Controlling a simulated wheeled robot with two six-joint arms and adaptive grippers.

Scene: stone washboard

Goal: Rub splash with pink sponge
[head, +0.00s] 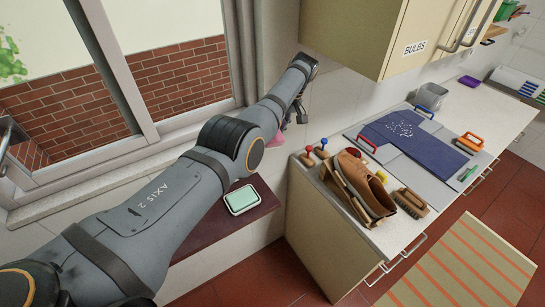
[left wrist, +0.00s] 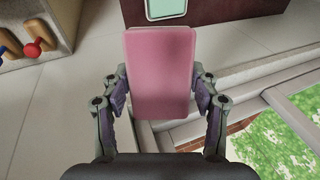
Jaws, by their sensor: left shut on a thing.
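The pink sponge (left wrist: 160,75) is a flat block between the fingers of my left gripper (left wrist: 162,100), which is shut on it. In the head view only a small pink part of the sponge (head: 275,138) shows past my arm. My left gripper (head: 292,116) is far out, close to the pale wall at the right side of the window, and is partly hidden by its own arm. I cannot make out a splash for certain in either view. My right gripper is not in view.
A dish with a pale green inside (head: 242,199) lies on a dark red ledge (head: 225,232). The counter (head: 390,235) at right carries a shoe on a stand (head: 362,180), a brush (head: 411,203) and blue cloth (head: 412,137). A cabinet (head: 375,35) hangs above.

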